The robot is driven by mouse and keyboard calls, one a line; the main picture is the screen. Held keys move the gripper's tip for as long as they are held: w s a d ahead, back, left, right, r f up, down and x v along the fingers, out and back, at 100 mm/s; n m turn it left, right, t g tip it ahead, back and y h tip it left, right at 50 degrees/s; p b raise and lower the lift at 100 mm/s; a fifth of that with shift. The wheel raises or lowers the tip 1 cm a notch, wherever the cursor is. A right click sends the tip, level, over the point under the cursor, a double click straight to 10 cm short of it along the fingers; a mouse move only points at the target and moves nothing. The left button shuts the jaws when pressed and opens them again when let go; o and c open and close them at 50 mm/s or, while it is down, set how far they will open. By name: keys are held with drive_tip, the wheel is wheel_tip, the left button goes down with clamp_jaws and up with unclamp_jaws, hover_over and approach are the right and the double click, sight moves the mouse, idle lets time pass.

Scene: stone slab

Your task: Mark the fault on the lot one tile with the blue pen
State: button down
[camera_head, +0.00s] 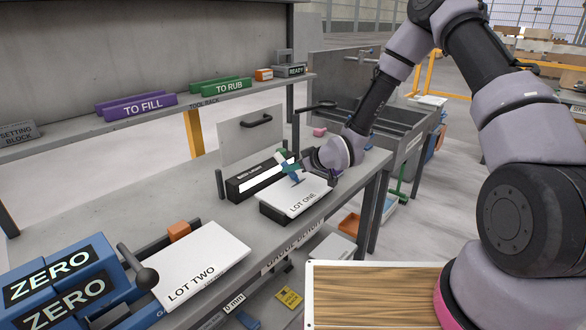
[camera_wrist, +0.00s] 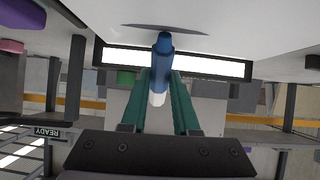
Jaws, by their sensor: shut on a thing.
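The white LOT ONE tile (camera_head: 304,201) lies on a dark block on the bench, in front of a black frame with a white strip (camera_head: 262,178). My gripper (camera_head: 287,166) is over the tile's far side, its green fingers shut on the blue pen (camera_head: 295,177). In the wrist view the fingers (camera_wrist: 161,95) pinch the blue pen (camera_wrist: 163,58), its white end between them. The pen's blue end points at the pale tile face (camera_wrist: 235,18), beside a thin dark grey curved patch; I cannot tell whether it touches or whether the patch is fault or shadow.
The LOT TWO tile (camera_head: 205,258) lies nearer left, by an orange block (camera_head: 179,231) and blue ZERO blocks (camera_head: 65,285) with a dark ball knob (camera_head: 147,278). Behind is a shelf with purple TO FILL (camera_head: 137,107) and green TO RUB (camera_head: 220,87) signs. A sink (camera_head: 375,118) stands beyond.

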drive_tip(key=shift+w+a, duration=0.6)
drive_tip(key=shift+a, duration=0.15)
idle(1.5)
drive_tip(key=shift+r, duration=0.15)
drive_tip(key=shift+r, duration=3.4)
drive_tip(key=w+d+m+t+h, duration=0.2)
drive_tip(key=d+m+h, duration=0.2)
drive_tip(key=d, duration=1.3)
drive_tip(key=w+d+m+t+h, duration=0.2)
drive_tip(key=d+m+h, duration=0.2)
drive_tip(key=d, duration=1.4)
drive_tip(key=shift+f+m+h, duration=0.4)
drive_tip(key=shift+m, duration=0.6)
drive_tip(key=shift+a, duration=0.1)
